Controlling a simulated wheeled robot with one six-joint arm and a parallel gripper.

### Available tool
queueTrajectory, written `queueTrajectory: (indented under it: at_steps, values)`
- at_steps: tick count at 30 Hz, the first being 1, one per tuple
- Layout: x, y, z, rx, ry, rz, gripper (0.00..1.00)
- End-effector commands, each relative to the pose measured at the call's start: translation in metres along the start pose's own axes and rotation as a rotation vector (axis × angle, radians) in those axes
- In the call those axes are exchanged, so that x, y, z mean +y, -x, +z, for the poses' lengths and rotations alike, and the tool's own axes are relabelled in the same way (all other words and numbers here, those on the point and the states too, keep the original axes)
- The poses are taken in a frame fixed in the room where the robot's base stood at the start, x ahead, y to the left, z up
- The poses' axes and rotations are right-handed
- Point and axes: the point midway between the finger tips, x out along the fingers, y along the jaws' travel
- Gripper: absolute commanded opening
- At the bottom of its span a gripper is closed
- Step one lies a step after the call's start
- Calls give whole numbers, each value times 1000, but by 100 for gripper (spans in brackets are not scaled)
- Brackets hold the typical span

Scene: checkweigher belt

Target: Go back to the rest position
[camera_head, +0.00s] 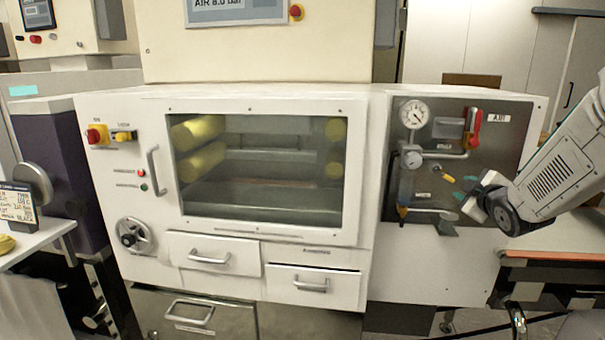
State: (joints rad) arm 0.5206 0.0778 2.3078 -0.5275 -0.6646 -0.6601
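My gripper (465,187) is at the right in the head view, at the end of my grey-white arm, which comes in from the right edge. Its two teal-tipped fingers point left and stand apart, with nothing visible between them. It is in front of the dark air panel (481,120) in the picture, close to a small yellow-handled valve (447,179). I cannot tell whether a fingertip touches the panel or its fittings.
A white machine (375,255) fills the middle, with a window (262,195) showing yellow rollers, drawers (312,283) and a crank wheel (134,236). The air panel carries a gauge (414,113) and a red lever (473,125). An orange-edged table (565,254) is below my arm.

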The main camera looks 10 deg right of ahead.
Motion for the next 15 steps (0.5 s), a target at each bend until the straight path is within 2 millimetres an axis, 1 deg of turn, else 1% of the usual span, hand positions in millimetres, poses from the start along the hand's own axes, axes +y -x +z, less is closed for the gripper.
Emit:
queueTrajectory:
  at_steps: [2, 4, 5, 6, 7, 8, 9, 11, 12, 14, 15]
  values:
    - [-12, 2, 17, -84, -59, -52, 34]
    - [-32, 9, 41, -206, -141, -121, 34]
    - [-39, 16, 50, -267, -182, -149, 34]
    - [-48, 27, 60, -348, -239, -185, 34]
    - [-56, 37, 64, -408, -280, -213, 34]
    - [-63, 48, 66, -466, -322, -239, 34]
    - [-72, 64, 66, -540, -376, -272, 34]
    - [-85, 91, 62, -647, -452, -320, 34]
    - [-94, 110, 56, -715, -502, -351, 34]
    - [-108, 141, 46, -813, -570, -399, 34]
    - [-116, 164, 36, -876, -612, -430, 34]
